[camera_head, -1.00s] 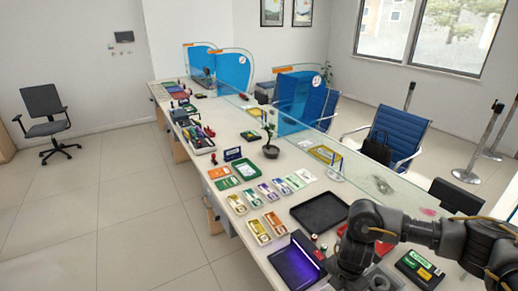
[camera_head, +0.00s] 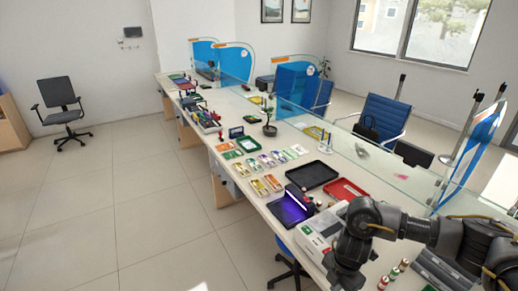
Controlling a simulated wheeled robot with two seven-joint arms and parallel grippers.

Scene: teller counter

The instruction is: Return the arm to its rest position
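My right arm comes in from the right edge, a dark jointed arm that bends down over the near right end of the teller counter (camera_head: 262,205). Its lower link runs toward the bottom edge of the picture. I cannot make out the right gripper's fingers. My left arm and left gripper are not in view. I see nothing held.
Beside my arm are a white machine (camera_head: 318,232), a purple-lit pad (camera_head: 290,208), a black tray (camera_head: 312,176) and a red tray (camera_head: 345,190). Small rolls (camera_head: 395,272) stand near the bottom. A glass screen (camera_head: 385,170) runs along the far side. Open floor lies left.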

